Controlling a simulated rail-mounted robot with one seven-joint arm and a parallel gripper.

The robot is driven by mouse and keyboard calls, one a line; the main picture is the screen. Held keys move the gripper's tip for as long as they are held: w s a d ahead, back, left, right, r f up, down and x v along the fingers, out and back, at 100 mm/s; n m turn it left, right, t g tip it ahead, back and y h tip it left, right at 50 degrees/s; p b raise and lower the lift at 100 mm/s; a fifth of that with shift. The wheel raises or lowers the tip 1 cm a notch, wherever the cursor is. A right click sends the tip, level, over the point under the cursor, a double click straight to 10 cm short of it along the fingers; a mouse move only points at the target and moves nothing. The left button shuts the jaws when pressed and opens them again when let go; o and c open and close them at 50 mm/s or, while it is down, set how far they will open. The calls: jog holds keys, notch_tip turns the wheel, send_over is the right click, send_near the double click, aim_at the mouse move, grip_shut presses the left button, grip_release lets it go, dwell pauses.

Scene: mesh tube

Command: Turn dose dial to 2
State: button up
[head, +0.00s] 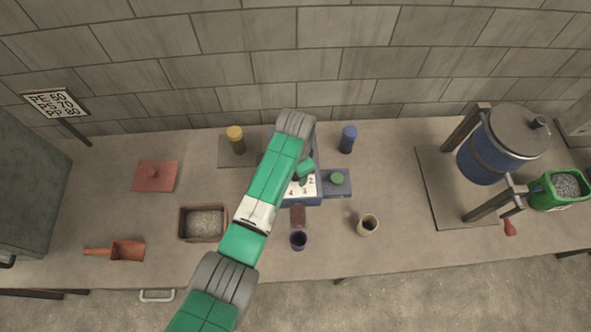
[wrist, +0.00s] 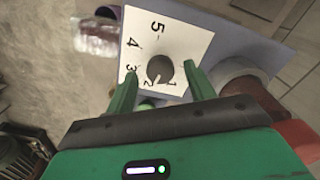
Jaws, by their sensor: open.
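The dose dial is a dark round knob (wrist: 160,69) on a white plate (wrist: 178,28) numbered 1 to 5 in the wrist view. A small pale mark shows on the knob's edge near the 2, but I cannot tell for sure where the knob points. My gripper (wrist: 160,73) is open, with one green finger on each side of the knob. I cannot tell whether either finger touches it. In the head view the plate (head: 308,188) sits on a blue dosing machine (head: 296,202), and my arm hides the knob and part of the machine.
A green button (head: 337,178) is right of the plate. A blue jar (head: 348,138) and a yellow-capped jar (head: 236,140) stand behind. A purple cup (head: 298,241) and a cream cup (head: 367,226) are in front. A brown box of grains (head: 204,236) is at left.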

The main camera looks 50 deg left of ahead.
notch_tip(320, 180, up, 7)
jog(key=shift+r, duration=0.1)
dwell(0.5)
jog(key=w+d+r+t+y, duration=0.2)
jog(key=w+d+r+t, duration=0.45)
jog(key=w+r, duration=0.4)
jog(key=w+d+r+t, duration=0.2)
jog(key=d+r+t, duration=0.3)
jog(key=r, duration=0.5)
jog(key=w+d+r+t, duration=0.1)
jog(key=d+r+t, duration=0.1)
jog(key=d+r, duration=0.6)
jog(key=s+d+r+t, duration=0.3)
jog(key=s+r, duration=0.3)
jog(key=r, duration=0.3)
jog(key=s+d+r+n+t+h, duration=0.1)
jog(key=s+d+r+t, duration=0.2)
jog(key=s+r, duration=0.3)
jog(key=s+d+r+n+t, duration=0.1)
jog(key=s+d+r+t, duration=0.3)
jog(key=r, duration=0.9)
jog(key=shift+s+r+t+h, duration=0.3)
jog(key=shift+s+t, duration=0.45)
jog(key=shift+s, duration=0.5)
